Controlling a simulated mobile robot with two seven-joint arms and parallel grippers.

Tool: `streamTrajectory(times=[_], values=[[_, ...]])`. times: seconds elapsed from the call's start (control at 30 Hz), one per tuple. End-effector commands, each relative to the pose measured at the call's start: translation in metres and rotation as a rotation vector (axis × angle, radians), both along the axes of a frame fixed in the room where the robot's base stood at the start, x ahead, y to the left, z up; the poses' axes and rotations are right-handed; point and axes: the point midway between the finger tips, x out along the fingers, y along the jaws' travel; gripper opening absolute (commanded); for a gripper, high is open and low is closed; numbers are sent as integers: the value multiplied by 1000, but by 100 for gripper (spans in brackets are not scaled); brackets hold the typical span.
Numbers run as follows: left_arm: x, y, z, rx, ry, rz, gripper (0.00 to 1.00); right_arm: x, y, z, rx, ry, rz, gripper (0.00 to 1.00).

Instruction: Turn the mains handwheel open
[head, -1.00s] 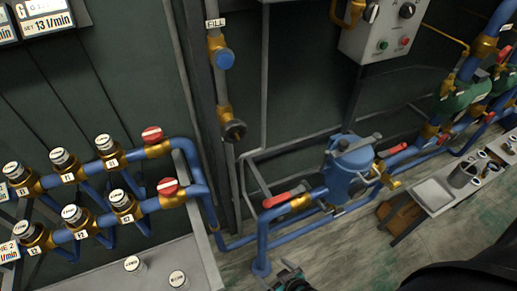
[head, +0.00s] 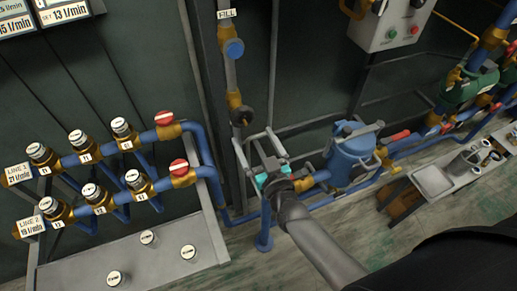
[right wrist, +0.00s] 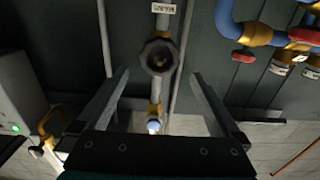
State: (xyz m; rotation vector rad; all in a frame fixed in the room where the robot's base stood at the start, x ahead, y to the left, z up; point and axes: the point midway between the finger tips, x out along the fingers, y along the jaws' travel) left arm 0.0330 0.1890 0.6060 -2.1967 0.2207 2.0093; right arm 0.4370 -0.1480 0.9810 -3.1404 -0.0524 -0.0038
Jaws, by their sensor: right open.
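The mains handwheel is a small dark round wheel (head: 242,115) on the vertical grey pipe, below the blue FILL knob. In the right wrist view, which looks upside down, the handwheel (right wrist: 158,57) sits face-on between the fingertips and beyond them. My right gripper (head: 254,138) is open and empty, just below the wheel in the head view, with its fingers pointing at the wall. In the right wrist view the two fingers (right wrist: 161,74) stand wide apart, one on each side of the wheel, with no visible contact. My left gripper is not in view.
The blue FILL knob (head: 234,48) is above the wheel. Two red-knobbed valves (head: 163,118) end the blue pipes at left. A blue canister (head: 352,155) stands right of my arm. A grey control box (head: 385,25) hangs upper right. A bench (head: 478,165) is at right.

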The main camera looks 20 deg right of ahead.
Motion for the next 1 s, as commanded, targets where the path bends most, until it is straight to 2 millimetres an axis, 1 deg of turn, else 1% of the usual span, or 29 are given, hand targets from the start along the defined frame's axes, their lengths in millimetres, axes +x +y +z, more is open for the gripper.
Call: streamTrajectory(times=[0.03, 0.1, 0.53, 0.6, 1.0], values=[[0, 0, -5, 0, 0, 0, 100, 7, 1, -2, 0, -2, 0, 100], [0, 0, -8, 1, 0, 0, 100, 16, 1, -2, 1, -1, -1, 100], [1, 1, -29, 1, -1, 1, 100, 66, 2, -2, 1, 0, -1, 100], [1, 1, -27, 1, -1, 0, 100, 63, 2, -1, -1, 4, 0, 92], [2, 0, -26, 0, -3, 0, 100, 63, 2, 0, -1, 1, 0, 47]])
